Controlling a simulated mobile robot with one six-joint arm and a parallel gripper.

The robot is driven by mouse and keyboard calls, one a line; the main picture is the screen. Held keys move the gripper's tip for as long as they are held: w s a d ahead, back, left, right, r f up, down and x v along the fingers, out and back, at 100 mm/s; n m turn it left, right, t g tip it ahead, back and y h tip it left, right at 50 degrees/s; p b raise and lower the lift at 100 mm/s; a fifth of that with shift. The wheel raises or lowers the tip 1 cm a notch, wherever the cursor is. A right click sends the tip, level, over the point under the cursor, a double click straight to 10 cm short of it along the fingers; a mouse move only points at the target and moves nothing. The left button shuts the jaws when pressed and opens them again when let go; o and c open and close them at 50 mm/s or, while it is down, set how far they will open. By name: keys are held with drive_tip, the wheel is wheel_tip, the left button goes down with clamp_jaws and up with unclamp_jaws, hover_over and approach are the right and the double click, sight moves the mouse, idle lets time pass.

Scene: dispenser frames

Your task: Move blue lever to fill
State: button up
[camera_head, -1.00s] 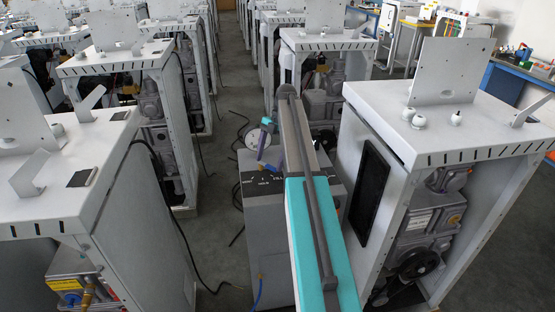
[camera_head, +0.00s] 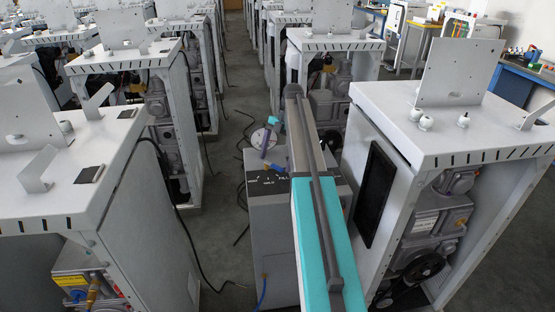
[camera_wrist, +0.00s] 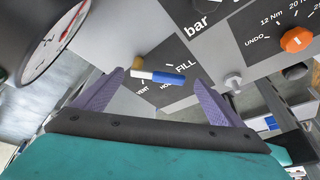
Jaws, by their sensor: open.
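My gripper (camera_wrist: 158,86) has two purple fingers spread wide, one on each side of the lever. The fingers look apart from it, though depth is hard to judge. In the head view one purple finger (camera_head: 265,145) shows; my arm hides the other.
A round white gauge (camera_wrist: 45,40) stands close on the left in the wrist view. An orange knob (camera_wrist: 297,39) and a grey knob (camera_wrist: 233,82) sit to the right. A tall white cabinet (camera_head: 452,125) stands right of the grey dispenser (camera_head: 272,225). Cables lie on the floor.

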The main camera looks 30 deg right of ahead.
drive_tip(key=shift+w+d+r, duration=0.2)
drive_tip(key=shift+d+r, duration=0.1)
drive_tip(key=shift+r, duration=0.3)
drive_tip(key=p+v, duration=0.9)
drive_tip(key=v, duration=0.3)
drive_tip(key=shift+s, duration=0.15)
drive_tip(key=shift+a+r, duration=0.1)
idle(0.4)
